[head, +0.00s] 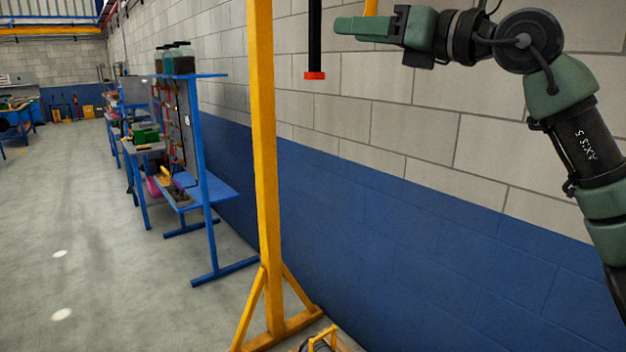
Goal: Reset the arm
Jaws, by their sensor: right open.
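My right arm comes in from the right edge and bends to the left at the top of the head view. Its green and black right gripper (362,28) points left, high up in front of the block wall. The gripper is open, and I see nothing held in it. A black bar with a red end (315,75) hangs from above, just left of the fingertips. A bit of yellow shows above the fingers. I cannot tell whether the gripper touches either one. My left gripper is out of view.
A yellow upright post (262,150) on a splayed foot stands left of the gripper. A blue workbench (215,185) with tools and jars on its shelf stands farther left. The grey and blue wall (400,230) runs behind. The grey floor (80,240) at left is clear.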

